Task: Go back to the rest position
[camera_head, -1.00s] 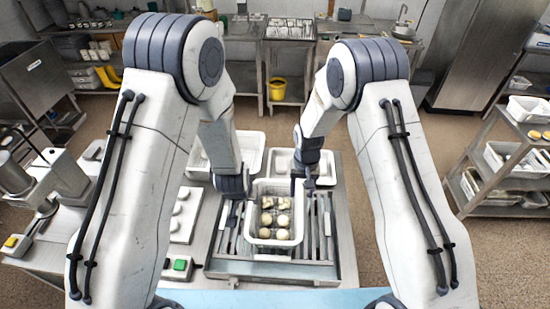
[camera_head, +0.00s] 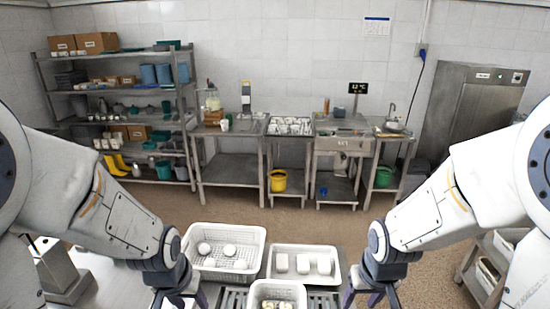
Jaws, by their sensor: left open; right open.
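A white perforated basket (camera_head: 254,289) with pale round pieces stands at the bottom centre, cut off by the lower picture edge. My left gripper (camera_head: 180,299) is left of this basket, apart from it, open and pointing down. My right gripper (camera_head: 371,299) is right of the basket, also apart from it, open and pointing down. Both fingertips are partly cut off at the lower edge. Nothing shows in either gripper.
Behind are a larger white basket (camera_head: 262,250) with round white pieces and a white tray (camera_head: 335,275) with white blocks. Steel tables (camera_head: 232,164), a shelf rack (camera_head: 42,90) and a steel cabinet (camera_head: 470,110) line the wall. The floor (camera_head: 300,222) between is clear.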

